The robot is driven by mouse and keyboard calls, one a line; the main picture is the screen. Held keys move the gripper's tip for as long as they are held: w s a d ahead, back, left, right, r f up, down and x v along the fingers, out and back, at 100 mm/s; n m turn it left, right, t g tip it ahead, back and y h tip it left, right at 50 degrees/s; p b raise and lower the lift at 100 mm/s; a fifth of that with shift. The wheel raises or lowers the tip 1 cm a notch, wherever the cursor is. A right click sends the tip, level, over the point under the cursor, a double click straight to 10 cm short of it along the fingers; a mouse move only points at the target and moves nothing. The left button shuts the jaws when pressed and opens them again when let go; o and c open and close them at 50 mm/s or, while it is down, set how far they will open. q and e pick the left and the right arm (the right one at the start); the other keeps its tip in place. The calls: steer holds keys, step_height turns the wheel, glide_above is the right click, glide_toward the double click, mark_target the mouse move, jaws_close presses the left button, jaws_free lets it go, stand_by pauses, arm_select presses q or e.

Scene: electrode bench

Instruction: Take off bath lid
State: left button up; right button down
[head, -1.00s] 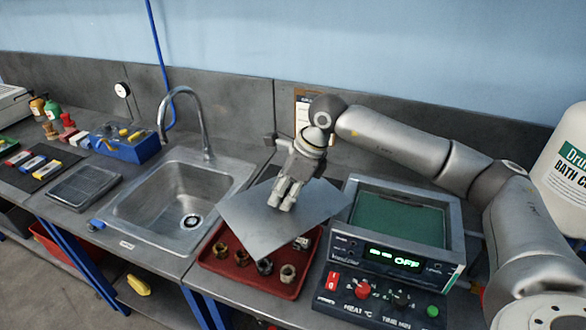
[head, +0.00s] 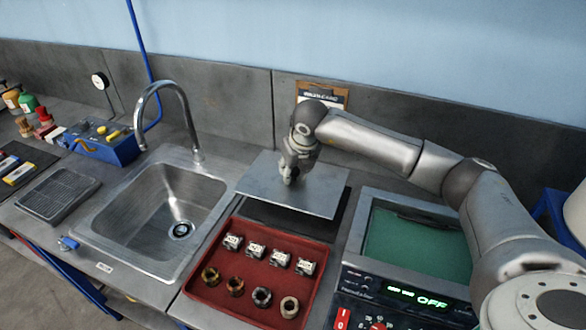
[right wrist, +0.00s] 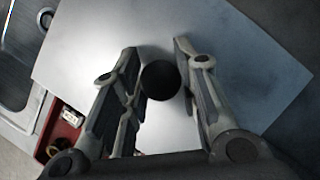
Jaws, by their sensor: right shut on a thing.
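The bath lid (head: 322,198) is a flat grey metal plate, behind the red tray and left of the bath. My right gripper (head: 290,180) is shut on the lid, by its dark round knob. In the right wrist view the knob (right wrist: 160,80) sits between the two fingers, with the lid (right wrist: 250,60) spread beneath. A dark shadow shows below the lid's front edge, so it seems a little above the bench. The bath (head: 367,222) stands open on the right, with green inside and a display reading OFF. My left gripper is not in view.
The red tray (head: 232,292) in front of the lid holds several white blocks and several ring-shaped nuts. A sink (head: 150,215) with a tall tap (head: 187,115) lies to the left. A clipboard (head: 322,95) leans on the back wall.

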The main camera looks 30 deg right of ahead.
mark_target(294, 179)
steer(key=shift+f, duration=1.25)
steer(key=shift+s+f+b, duration=0.1)
steer(key=shift+f+b, duration=0.3)
steer(key=shift+f, duration=0.6)
step_height(294, 179, down, 4)
steer(key=shift+r+b, duration=0.25)
steer(key=shift+b, duration=1)
steer(key=shift+f, duration=0.2)
steer(key=shift+f+b, duration=0.1)
steer(key=shift+b, duration=0.2)
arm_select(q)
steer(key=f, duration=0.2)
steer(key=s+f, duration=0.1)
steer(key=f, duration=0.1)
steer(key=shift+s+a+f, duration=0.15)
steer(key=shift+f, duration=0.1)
